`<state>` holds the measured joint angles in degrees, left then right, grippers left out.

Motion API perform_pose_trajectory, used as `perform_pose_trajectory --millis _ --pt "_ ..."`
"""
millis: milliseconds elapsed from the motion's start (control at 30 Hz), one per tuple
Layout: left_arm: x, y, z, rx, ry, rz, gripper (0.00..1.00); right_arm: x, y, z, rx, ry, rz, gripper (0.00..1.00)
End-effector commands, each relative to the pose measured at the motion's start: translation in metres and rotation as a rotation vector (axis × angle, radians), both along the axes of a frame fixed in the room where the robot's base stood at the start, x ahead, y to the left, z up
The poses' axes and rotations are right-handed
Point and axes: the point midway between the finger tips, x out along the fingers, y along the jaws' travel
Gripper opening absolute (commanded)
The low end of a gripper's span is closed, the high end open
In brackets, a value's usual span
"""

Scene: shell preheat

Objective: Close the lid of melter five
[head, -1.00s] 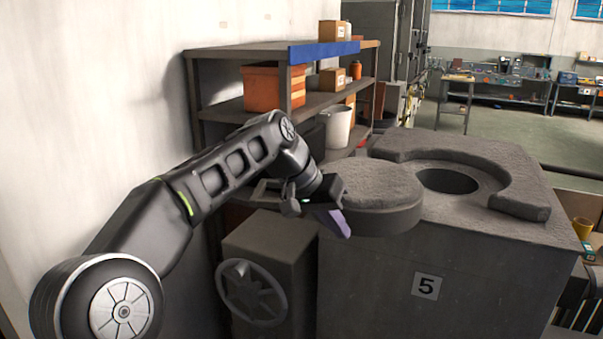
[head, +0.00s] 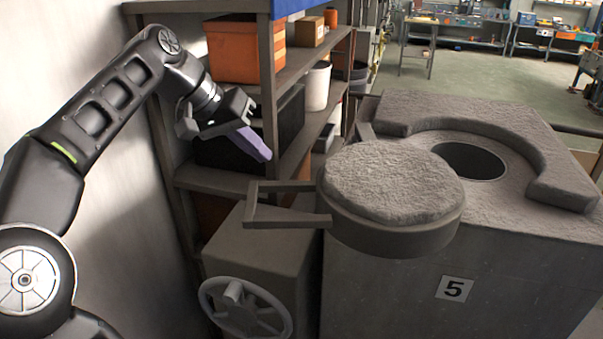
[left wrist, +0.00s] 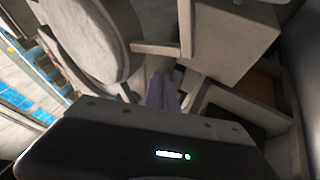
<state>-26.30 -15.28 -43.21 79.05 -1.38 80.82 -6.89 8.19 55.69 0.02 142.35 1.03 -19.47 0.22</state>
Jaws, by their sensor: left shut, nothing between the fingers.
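Melter five is a grey box (head: 400,290) with a "5" plate (head: 455,288) on its front. Its round opening (head: 468,160) is uncovered on top. The thick round lid (head: 392,185) is swung out to the left of the opening and overhangs the front-left edge. A bar handle frame (head: 268,188) sticks out left from the lid. My left gripper (head: 257,147), with purple fingers, is shut and empty, above and behind the handle, apart from it. In the left wrist view, the lid (left wrist: 88,40) and handle (left wrist: 158,48) show beyond the fingers (left wrist: 163,92). My right gripper is out of view.
A raised curved rim (head: 560,165) surrounds the far and right side of the opening. A box with a handwheel (head: 245,308) stands left of the melter. A shelf rack (head: 285,100) with an orange bin (head: 235,50) stands close behind my left gripper. Open floor lies farther back.

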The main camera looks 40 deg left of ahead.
Motion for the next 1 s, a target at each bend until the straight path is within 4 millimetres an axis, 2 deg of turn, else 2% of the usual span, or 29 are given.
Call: perform_pose_trajectory --millis 267,467,667,700,900,1000 --pt "0.002 -0.001 -0.006 0.001 0.001 0.000 0.00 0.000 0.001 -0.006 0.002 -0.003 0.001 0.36" --pt "0.012 -0.006 -0.025 0.000 0.001 -0.001 0.00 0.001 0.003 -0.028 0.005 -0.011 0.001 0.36" --pt "0.030 -0.016 -0.052 0.002 0.001 -0.003 0.00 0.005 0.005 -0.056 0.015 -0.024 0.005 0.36" --pt "0.034 -0.019 -0.053 0.000 0.004 -0.004 0.00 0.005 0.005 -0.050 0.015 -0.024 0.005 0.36" --pt "0.056 -0.031 -0.082 0.000 0.003 -0.004 0.00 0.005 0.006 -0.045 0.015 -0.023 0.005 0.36" --pt "0.062 -0.046 -0.078 0.000 0.000 -0.004 0.00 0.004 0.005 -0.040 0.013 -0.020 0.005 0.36"
